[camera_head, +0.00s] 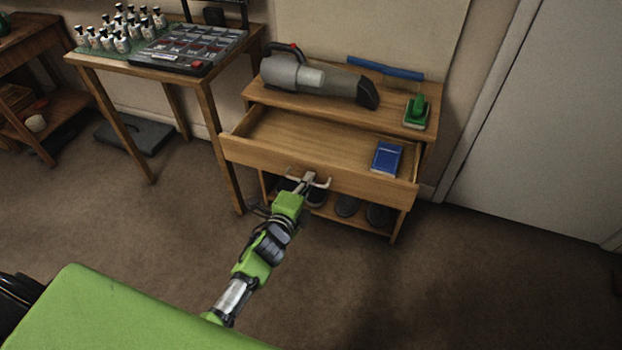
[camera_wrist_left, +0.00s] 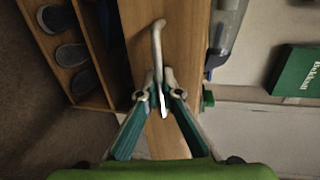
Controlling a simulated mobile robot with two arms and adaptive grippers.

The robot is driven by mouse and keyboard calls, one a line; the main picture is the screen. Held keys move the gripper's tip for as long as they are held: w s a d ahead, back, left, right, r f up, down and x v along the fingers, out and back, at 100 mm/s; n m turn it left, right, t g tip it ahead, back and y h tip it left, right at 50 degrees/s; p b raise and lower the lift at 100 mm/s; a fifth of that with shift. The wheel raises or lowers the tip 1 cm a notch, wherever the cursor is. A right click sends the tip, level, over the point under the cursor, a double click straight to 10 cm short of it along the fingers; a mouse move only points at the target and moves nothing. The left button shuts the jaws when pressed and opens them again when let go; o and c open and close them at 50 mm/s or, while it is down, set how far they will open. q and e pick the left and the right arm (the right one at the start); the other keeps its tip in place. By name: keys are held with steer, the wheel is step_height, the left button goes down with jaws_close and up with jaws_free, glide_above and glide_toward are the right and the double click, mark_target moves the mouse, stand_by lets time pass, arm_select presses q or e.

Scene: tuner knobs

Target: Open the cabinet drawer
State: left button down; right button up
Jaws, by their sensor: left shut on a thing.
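The wooden cabinet (camera_head: 425,110) stands against the wall, and its drawer (camera_head: 345,181) is pulled out, with the inside showing from above. A blue box (camera_head: 386,158) lies in the drawer at the right. My left gripper (camera_head: 308,182) is at the middle of the drawer front. In the left wrist view, the fingers of my left gripper (camera_wrist_left: 159,90) are shut on the metal bar handle (camera_wrist_left: 157,45), with parts of the handle showing beyond them on both sides. The drawer front (camera_wrist_left: 133,40) fills the middle of that view. My right gripper is in neither view.
Shoes (camera_head: 348,205) sit on the shelf below. A table (camera_head: 200,80) with bottles stands at the left. The floor in front is clear.

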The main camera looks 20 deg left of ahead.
arm_select(q)
steer(key=shift+w+r, duration=0.15)
steer(key=shift+r, duration=0.25)
steer(key=c, duration=2.5)
jaws_free()
steer(key=shift+c, duration=0.2)
steer(key=shift+f, duration=0.2)
steer(key=shift+s, duration=0.5)
steer(key=v, duration=1.1)
steer(key=shift+r, duration=0.2)
steer(key=shift+s, duration=0.1)
